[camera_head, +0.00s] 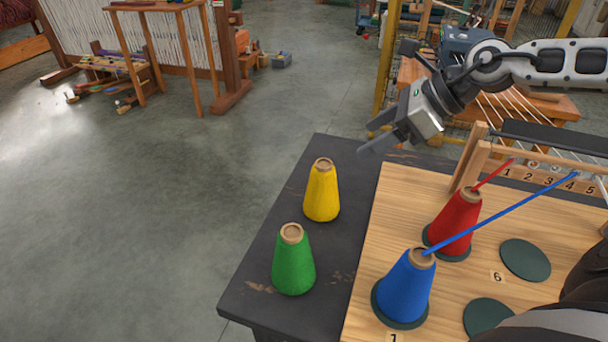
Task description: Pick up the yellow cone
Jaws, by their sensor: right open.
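The yellow cone (322,192) stands upright on the dark side table (270,240), behind the green cone (293,262). My right gripper (368,138) is open and empty. Its arm comes in from the right, and its fingers point left, above and to the right of the yellow cone in the picture, apart from it. My left gripper is not in view.
A red cone (456,225) and a blue cone (405,289) stand on dark round pads on the wooden board (375,240), with yarn running to a numbered wooden rack (530,176). Two dark pads are empty. Open floor lies left of the table.

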